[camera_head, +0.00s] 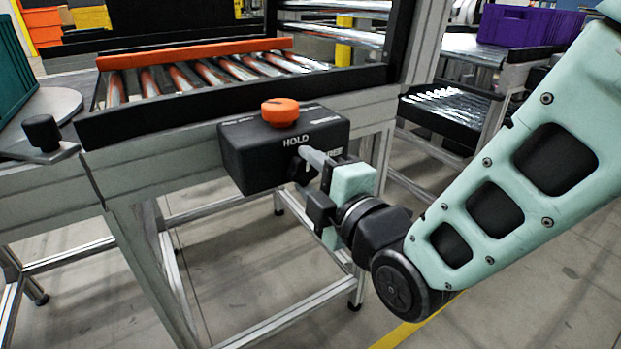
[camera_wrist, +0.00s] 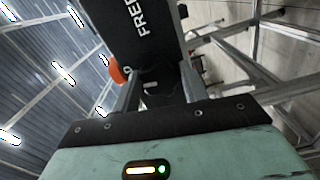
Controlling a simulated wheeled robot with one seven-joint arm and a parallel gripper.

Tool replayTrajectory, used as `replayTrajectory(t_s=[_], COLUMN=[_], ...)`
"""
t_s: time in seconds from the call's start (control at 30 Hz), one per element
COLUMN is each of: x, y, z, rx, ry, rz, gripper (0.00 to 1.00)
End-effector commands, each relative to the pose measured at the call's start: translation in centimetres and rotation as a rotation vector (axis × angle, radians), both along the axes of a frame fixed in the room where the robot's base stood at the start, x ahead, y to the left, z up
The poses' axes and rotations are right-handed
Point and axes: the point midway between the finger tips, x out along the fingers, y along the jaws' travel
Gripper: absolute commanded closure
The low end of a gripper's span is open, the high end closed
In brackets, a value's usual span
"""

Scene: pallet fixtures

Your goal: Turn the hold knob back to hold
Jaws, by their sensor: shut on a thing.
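A black box (camera_head: 262,160) is mounted at the front of the roller frame, with the white words HOLD and FREE on its front. An orange round cap (camera_head: 281,111) stands on top of the box; its orange edge also shows in the wrist view (camera_wrist: 117,71). My gripper (camera_head: 308,160) is at the front face, near the two words. In the wrist view its two grey fingers (camera_wrist: 159,88) close around the dark hold knob (camera_wrist: 151,88), which bears a pale mark. The word FREE shows above it. In the head view the fingers mostly hide the knob, so I cannot tell its angle there.
The roller conveyor (camera_head: 132,120) with an orange bar (camera_head: 196,53) lies behind the box. A black knob on a bracket (camera_head: 41,133) sticks out at the left. Metal frame legs stand below. A purple crate (camera_head: 520,25) is at the back right. Floor at the front right is open.

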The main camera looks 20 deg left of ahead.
Motion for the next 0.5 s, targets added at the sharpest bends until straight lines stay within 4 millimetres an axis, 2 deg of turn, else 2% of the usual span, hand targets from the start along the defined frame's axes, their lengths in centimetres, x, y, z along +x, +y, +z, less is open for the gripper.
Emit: replayTrajectory(t_s=[0.5], x=[-0.05], y=[-0.02], z=[-0.07], rx=[-0.096], ry=[-0.108], rz=[0.001], gripper=[0.80])
